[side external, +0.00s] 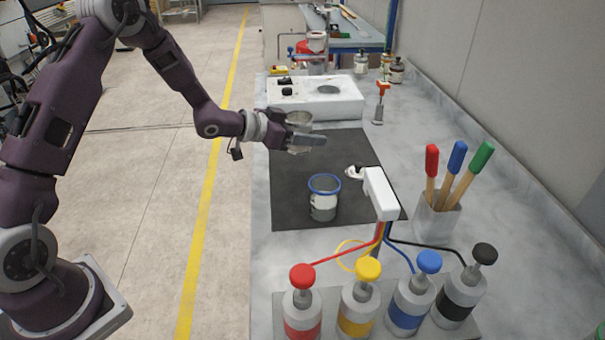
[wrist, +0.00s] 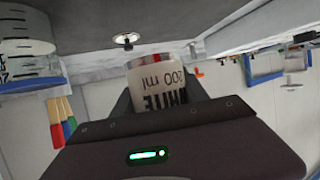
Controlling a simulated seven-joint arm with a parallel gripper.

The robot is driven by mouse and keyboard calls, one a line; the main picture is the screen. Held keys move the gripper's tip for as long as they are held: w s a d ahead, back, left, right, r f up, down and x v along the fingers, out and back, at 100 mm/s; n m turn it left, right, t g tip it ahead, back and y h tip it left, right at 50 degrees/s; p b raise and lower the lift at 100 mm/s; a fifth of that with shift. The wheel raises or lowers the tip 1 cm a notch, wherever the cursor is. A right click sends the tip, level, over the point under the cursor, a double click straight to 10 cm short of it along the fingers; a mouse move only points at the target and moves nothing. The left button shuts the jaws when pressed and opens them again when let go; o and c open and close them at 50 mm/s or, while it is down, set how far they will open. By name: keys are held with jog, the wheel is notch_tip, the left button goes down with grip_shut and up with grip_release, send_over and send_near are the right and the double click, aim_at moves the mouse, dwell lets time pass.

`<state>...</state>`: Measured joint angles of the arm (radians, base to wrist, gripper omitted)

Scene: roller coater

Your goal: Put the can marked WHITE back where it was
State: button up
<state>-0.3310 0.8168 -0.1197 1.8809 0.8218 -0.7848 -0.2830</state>
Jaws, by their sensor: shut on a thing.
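My gripper (side external: 308,136) is shut on a pale can (side external: 299,117), held in the air above the left side of the dark mat, near its far end. In the wrist view the can (wrist: 163,88) shows upside down between the fingers, with the words WHITE and 200 ml on its side. In the side view the fingers hide the can's middle. It looks about upright there.
A blue-rimmed can (side external: 323,200) stands on the dark mat (side external: 290,175). A white dispenser head (side external: 380,193) stands right of it, with several pump bottles in front. A holder (side external: 437,217) has three coloured-handled tools. A white machine (side external: 330,103) stands behind the mat.

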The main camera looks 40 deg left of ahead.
aim_at(308, 173)
notch_tip(308, 173, down, 8)
jog(key=shift+f, duration=0.2)
jog(key=shift+f, duration=0.1)
jog(key=o, duration=1.6)
